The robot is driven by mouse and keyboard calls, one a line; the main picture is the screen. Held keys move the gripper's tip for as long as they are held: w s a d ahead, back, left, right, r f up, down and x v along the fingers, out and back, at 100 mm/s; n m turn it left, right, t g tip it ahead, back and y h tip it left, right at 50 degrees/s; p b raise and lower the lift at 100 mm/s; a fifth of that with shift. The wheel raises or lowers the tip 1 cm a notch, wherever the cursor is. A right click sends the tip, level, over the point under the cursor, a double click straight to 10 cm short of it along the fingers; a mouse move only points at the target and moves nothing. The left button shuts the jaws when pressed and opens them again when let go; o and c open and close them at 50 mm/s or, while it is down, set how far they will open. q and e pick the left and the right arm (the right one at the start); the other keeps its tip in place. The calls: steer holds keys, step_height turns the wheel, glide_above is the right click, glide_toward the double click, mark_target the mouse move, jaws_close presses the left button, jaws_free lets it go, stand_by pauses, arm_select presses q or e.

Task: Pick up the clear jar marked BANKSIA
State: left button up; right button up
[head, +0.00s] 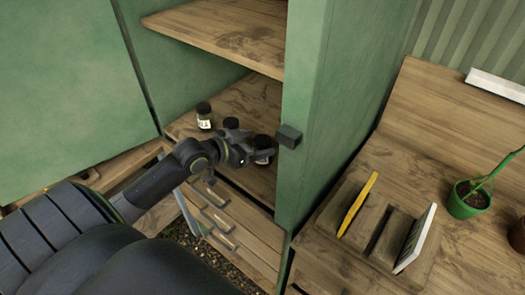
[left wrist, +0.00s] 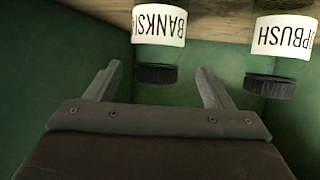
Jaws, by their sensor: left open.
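The clear jar marked BANKSIA (left wrist: 158,25) has a white label and a black lid. In the left wrist view it appears lid-down, near top centre, between the lines of my left gripper's fingers (left wrist: 160,78). Its lid is close to the fingertips; I cannot tell whether it is between them. In the head view my left gripper (head: 250,146) reaches into the green cabinet, open and empty. The jar there that it partly hides (head: 263,157) seems to be BANKSIA, though its label is unreadable. My right gripper is not in view.
A similar jar, its label ending in OPBUSH (left wrist: 283,32), stands beside BANKSIA; the jar at left in the head view (head: 204,121) seems to be it. A wooden shelf (head: 215,35) lies above. The green cabinet side (head: 320,120) stands close at right. Drawers (head: 225,220) are below.

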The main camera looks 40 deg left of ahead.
arm_select(q)
steer(key=shift+s+f+p+x, duration=0.1)
steer(key=shift+f+p+x, duration=0.05)
steer(key=shift+x, duration=0.7)
steer(key=shift+s+f+p+x, duration=0.1)
steer(key=shift+p+x, duration=0.05)
steer(key=shift+x, duration=0.65)
steer(key=shift+f+p+x, duration=0.15)
steer(key=shift+x, duration=0.7)
steer(key=shift+d, duration=0.1)
steer(key=c, duration=1.2)
